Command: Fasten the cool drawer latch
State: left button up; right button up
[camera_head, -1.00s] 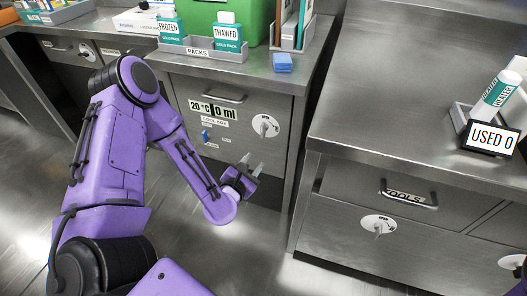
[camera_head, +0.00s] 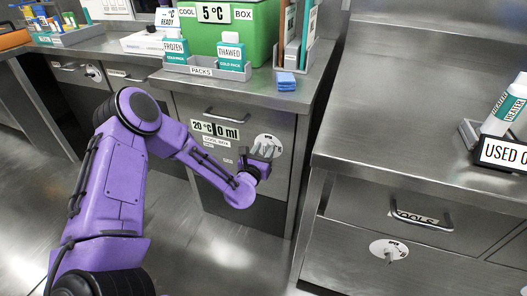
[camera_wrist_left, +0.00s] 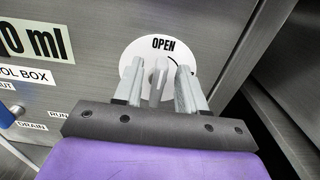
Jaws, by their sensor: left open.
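The cool drawer (camera_head: 215,161) is the metal front under the counter, with a "20 °C 0 ml" label and a bar handle at its top. Its latch is a round white plate (camera_head: 263,138), partly covered by my gripper in the head view. In the left wrist view the latch plate (camera_wrist_left: 142,52) reads "OPEN" at the top, and a grey turning lever (camera_wrist_left: 156,84) stands out from it. My left gripper (camera_head: 263,151) is open, with its fingers (camera_wrist_left: 159,82) on either side of the lever. I cannot tell whether they touch it. My right gripper is not in view.
A tools drawer (camera_head: 393,233) with its own round latch is at the right, beyond a gap. On the counter above are a green cool box (camera_head: 228,30), a packs tray (camera_head: 205,71) and a blue sponge (camera_head: 286,81). A blue lever (camera_wrist_left: 6,116) shows by the drain label.

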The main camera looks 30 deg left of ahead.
pick_arm(q)
jog(key=shift+c, duration=0.3)
grip_shut()
jog(key=shift+m, duration=0.4)
jog(key=m, duration=0.4)
jog(key=shift+w+d+f, duration=0.1)
jog(key=shift+d, duration=0.25)
jog(key=shift+w+d+f+m, duration=0.1)
jog(key=shift+d+f+m, duration=0.15)
jog(key=shift+m, duration=1.95)
jog(key=shift+s+d+f+m, duration=0.1)
jog(key=shift+f+m, duration=0.2)
jog(key=shift+m, duration=1.9)
jog(key=shift+w+d+f+m, duration=0.1)
jog(key=shift+d+f+m, duration=0.15)
jog(key=shift+m, duration=1.95)
jog(key=shift+p, duration=0.3)
